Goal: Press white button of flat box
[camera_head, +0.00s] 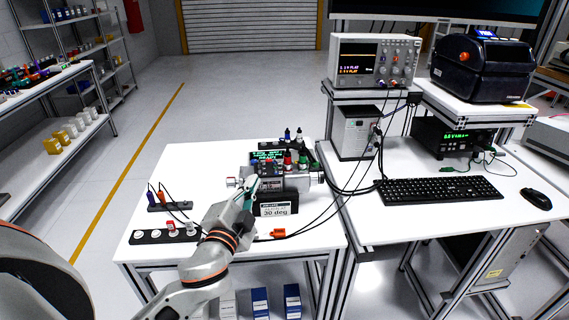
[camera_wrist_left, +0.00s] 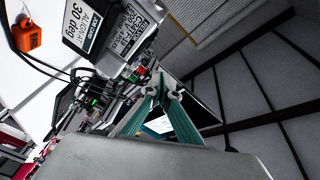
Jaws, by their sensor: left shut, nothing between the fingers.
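My left gripper (camera_head: 251,184) reaches in over the white table at the metal servo rig (camera_head: 297,181). Its teal fingers are shut and empty, and their tips meet in the left wrist view (camera_wrist_left: 167,88). A low dark box with green display text (camera_head: 268,156) sits behind the rig, partly covered by it. I cannot tell whether this is the flat box, and I cannot make out a white button. A label reading 30 deg (camera_head: 275,209) stands at the front of the rig; it also shows in the left wrist view (camera_wrist_left: 82,22). My right gripper is not in view.
A black strip with white and red pieces (camera_head: 165,236) and a holder with purple and orange pieces (camera_head: 169,206) lie at the left. An orange part (camera_head: 278,233) lies in front. Black cables run right, toward a keyboard (camera_head: 439,190) on the adjoining desk.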

